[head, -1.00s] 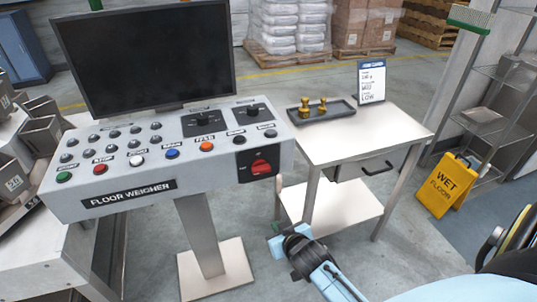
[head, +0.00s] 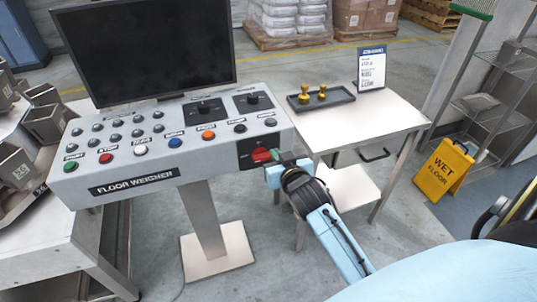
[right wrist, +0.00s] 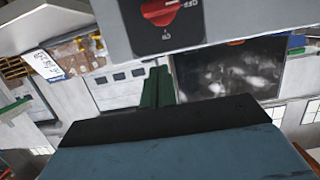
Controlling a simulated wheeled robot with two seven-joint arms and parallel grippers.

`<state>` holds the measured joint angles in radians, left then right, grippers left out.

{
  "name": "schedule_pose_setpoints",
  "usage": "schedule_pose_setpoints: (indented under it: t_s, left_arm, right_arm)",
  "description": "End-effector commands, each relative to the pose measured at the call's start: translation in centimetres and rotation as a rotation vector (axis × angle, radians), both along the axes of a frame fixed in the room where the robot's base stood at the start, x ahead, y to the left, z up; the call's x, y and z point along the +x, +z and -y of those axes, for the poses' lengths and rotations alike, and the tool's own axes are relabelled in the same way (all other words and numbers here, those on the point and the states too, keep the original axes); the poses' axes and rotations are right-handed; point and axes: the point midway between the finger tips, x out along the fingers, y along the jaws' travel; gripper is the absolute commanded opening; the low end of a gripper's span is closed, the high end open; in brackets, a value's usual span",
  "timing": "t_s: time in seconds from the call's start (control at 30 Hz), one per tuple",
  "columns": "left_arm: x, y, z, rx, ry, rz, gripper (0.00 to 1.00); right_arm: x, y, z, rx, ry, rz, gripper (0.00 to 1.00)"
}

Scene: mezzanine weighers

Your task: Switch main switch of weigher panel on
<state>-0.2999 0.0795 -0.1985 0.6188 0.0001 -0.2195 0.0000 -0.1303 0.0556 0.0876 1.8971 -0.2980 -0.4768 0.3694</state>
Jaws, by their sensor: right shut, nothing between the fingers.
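The weigher panel (head: 215,160) is a grey sloped console marked FLOOR WEIGHER, on a pedestal. Its main switch (head: 262,155) is a red rotary knob on a black plate at the right end of the front face. In the right wrist view the red knob (right wrist: 163,11) shows at the top, with ON and OFF lettering around it. My right gripper (head: 287,160) is just right of the knob, partly covering the plate's edge. Its green fingers (right wrist: 157,86) are shut and empty, below the plate in the wrist view. I cannot tell whether they touch it. My left gripper is out of view.
A dark monitor (head: 145,48) stands behind the panel. Several coloured buttons line its top. A steel table (head: 385,118) with a tray (head: 335,101) of brass weights and a sign (head: 371,68) stands right. A yellow wet-floor sign (head: 443,170) is farther right.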

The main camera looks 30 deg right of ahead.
Motion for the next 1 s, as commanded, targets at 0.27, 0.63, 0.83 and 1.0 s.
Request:
schedule_pose_setpoints:
  t_s: [0.27, 0.63, 0.83, 1.0]
  left_arm:
    - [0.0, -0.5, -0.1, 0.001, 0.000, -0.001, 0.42]
    - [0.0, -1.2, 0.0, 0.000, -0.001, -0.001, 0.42]
    - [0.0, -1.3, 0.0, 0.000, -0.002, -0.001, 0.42]
    - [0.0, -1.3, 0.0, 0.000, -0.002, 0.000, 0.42]
  right_arm:
    - [5.3, -1.3, 1.3, -0.002, 0.000, 0.001, 0.00]
    - [6.6, -5.3, 1.6, 0.001, 0.001, -0.001, 0.00]
    - [6.6, -5.7, 1.5, 0.000, 0.002, 0.000, 0.00]
    - [6.6, -5.7, 1.5, 0.000, 0.002, 0.000, 0.00]
